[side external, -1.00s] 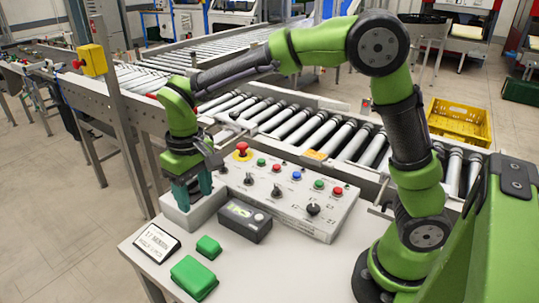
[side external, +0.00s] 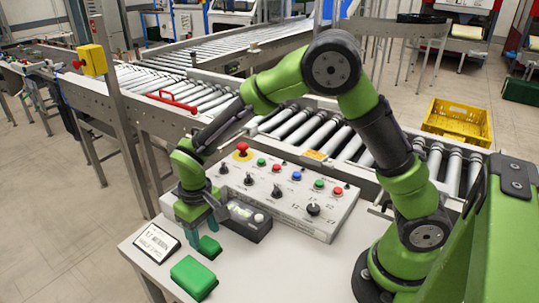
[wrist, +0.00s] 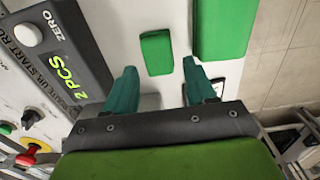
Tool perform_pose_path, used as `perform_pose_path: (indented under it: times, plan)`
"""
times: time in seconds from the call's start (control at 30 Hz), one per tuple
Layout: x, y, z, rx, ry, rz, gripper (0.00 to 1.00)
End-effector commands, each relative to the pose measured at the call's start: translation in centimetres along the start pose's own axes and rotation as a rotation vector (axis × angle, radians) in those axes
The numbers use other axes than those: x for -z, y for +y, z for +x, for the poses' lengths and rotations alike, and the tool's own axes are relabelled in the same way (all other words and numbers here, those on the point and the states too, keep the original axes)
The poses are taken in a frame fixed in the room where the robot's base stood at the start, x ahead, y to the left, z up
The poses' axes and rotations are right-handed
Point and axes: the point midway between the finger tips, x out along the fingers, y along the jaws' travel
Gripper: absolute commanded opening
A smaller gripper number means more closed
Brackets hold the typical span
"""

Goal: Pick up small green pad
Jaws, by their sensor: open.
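The small green pad (side external: 210,248) lies flat on the white table, partly behind my gripper's fingers in the side view. In the wrist view the small pad (wrist: 156,54) lies just beyond the gap between the fingertips. My gripper (side external: 206,230) points down above the table close to the small pad. In the wrist view my gripper (wrist: 159,72) has its teal fingers spread wide with nothing between them.
A larger green pad (side external: 194,278) lies nearer the table's front edge. A dark box with a display (side external: 245,222) sits right beside the gripper. A control panel (side external: 290,190) with buttons and knobs stands behind. A small sign (side external: 157,243) is at left.

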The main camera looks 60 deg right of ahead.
Motion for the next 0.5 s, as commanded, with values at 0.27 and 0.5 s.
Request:
perform_pose_path:
  times: [0.27, 0.5]
  plan:
    - [-0.5, 0.2, 3.6, -0.002, -0.003, 0.0, 0.55]
    - [-0.4, 0.2, 3.8, 0.0, 0.0, 0.0, 0.55]
